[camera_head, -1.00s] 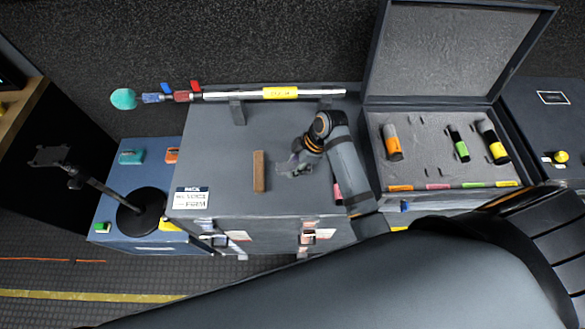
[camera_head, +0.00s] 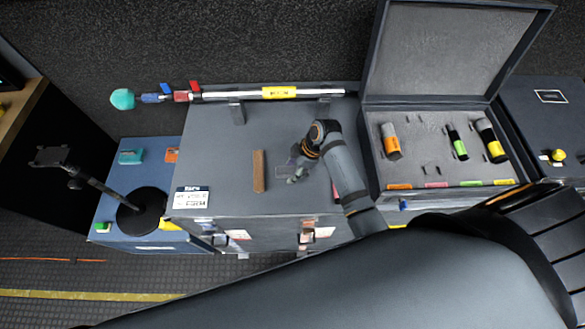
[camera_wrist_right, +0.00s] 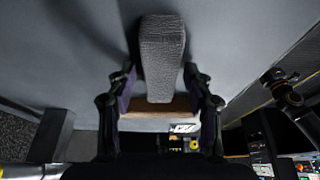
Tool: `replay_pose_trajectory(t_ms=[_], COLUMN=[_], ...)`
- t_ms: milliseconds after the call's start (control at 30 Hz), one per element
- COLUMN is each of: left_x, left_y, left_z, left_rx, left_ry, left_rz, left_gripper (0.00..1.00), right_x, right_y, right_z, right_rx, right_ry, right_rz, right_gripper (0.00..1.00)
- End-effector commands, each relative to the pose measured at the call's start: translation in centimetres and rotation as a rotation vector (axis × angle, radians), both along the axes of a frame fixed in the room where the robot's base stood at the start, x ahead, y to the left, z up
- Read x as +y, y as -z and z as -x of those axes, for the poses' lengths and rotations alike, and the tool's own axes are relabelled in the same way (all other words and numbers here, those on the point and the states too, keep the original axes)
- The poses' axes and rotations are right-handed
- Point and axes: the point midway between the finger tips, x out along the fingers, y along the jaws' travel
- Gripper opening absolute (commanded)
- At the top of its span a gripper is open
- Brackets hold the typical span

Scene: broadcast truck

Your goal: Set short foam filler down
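The short foam filler (camera_wrist_right: 162,55) is a grey, rough-textured block in the right wrist view. It lies between the two fingers of my right gripper (camera_wrist_right: 161,75). In the head view my right gripper (camera_head: 296,168) is low over the grey case top (camera_head: 222,140), right of a brown bar (camera_head: 259,171). The foam is hard to make out there, and its contact with the case top cannot be told. The brown bar also shows in the wrist view (camera_wrist_right: 158,110). My left gripper is not in view.
An open foam-lined case (camera_head: 425,110) with several coloured cylinders stands to the right. A pole (camera_head: 225,95) with a teal end lies along the back of the grey case. A blue case (camera_head: 160,240) with a black stand (camera_head: 142,212) is at left. The case top's left part is clear.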

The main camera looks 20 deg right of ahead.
Motion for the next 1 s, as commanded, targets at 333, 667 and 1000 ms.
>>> replay_pose_trajectory(t_ms=[333,667,1000], left_x=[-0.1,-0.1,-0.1], left_y=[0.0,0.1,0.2], left_z=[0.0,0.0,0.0], left_rx=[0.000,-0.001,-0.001], left_ry=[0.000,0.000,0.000], left_rz=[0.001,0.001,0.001], left_gripper=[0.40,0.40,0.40], right_x=[-0.2,-3.1,-4.5], right_y=[-0.6,-7.5,-11.3], right_z=[0.0,0.7,1.3], right_rx=[-0.001,-0.005,0.000], right_ry=[0.000,-0.001,0.000], right_rz=[0.001,0.004,0.001], right_gripper=[0.54,0.54,0.54])
